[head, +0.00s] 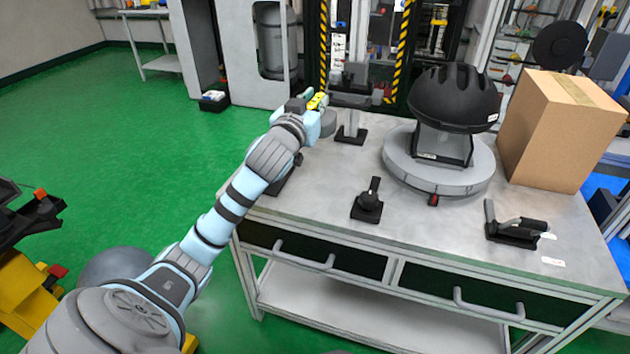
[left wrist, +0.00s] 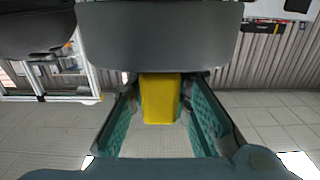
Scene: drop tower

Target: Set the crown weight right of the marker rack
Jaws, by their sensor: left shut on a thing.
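My left gripper (head: 320,108) is over the far left part of the grey workbench. It is shut on a yellow block (head: 316,101). In the left wrist view the yellow block (left wrist: 160,97) sits between the two teal finger pads. I cannot tell from its look whether this is the crown weight. No marker rack can be made out for certain; a black base with a lying dark cylinder and an upright piece (head: 513,230) is at the bench's front right. My right gripper is not in view.
The workbench (head: 330,212) holds a black helmet (head: 454,97) on a stand on a round grey turntable (head: 400,170). A cardboard box (head: 553,135) stands at the right.

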